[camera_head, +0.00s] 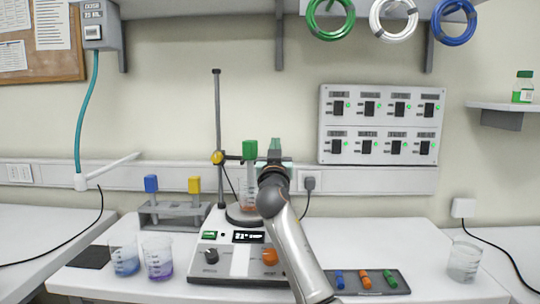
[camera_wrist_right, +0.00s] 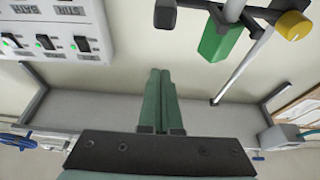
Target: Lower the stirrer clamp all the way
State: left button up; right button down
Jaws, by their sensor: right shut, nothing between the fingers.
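The stirrer clamp, with its yellow knob (camera_head: 217,157), sits partway up the upright rod (camera_head: 217,110). Its dark arm holds the green stirrer head (camera_head: 250,150) above a beaker (camera_head: 248,196) with reddish liquid. In the right wrist view the green head (camera_wrist_right: 219,36), yellow knob (camera_wrist_right: 293,25) and rod (camera_wrist_right: 240,70) show at upper right. My right gripper (camera_head: 276,146) is just right of the green head, apart from it. Its green fingers (camera_wrist_right: 161,72) are together and empty. My right arm partly covers the hotplate area. My left gripper is not in view.
The control box (camera_head: 240,258) stands in front of the stand. A tube rack (camera_head: 173,215) is to its left, with two beakers in front. A tray (camera_head: 395,283) of small coloured pieces lies at right. The switch panel (camera_head: 381,124) is on the wall.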

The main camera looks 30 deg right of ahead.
jog(key=v, duration=0.9)
jog(key=shift+d+f+b, duration=0.2)
jog(key=shift+f+b, duration=0.15)
jog(key=shift+b, duration=0.05)
